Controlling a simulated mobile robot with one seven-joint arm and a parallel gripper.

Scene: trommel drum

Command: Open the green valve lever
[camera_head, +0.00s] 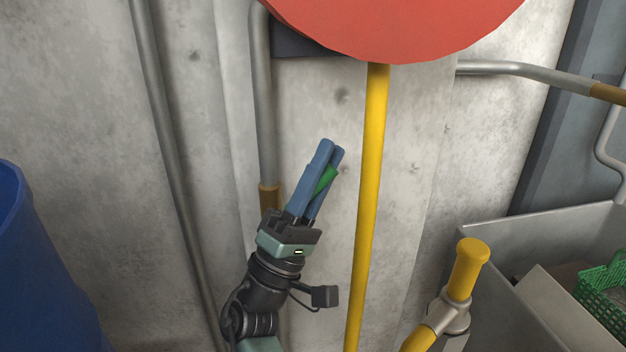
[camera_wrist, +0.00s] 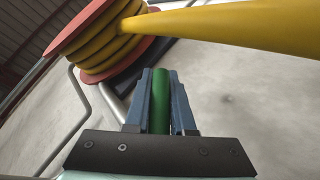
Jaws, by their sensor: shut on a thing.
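The green valve lever (camera_head: 326,179) shows as a short green piece between the blue fingers of my gripper (camera_head: 328,152) in the head view. In the wrist view the green lever (camera_wrist: 161,102) lies lengthwise between the two fingers of my gripper (camera_wrist: 162,78), which are shut on it. The fingers point up and slightly right in the head view, in front of the concrete wall. Most of the lever and the valve it belongs to are hidden by the fingers.
A yellow hose (camera_head: 370,200) hangs just right of my gripper from a red reel (camera_head: 400,22). A grey pipe (camera_head: 262,110) runs down the wall (camera_head: 420,130) behind. A blue barrel (camera_head: 35,270) stands left. A grey bin (camera_head: 545,232) and a yellow-capped pipe (camera_head: 467,270) are right.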

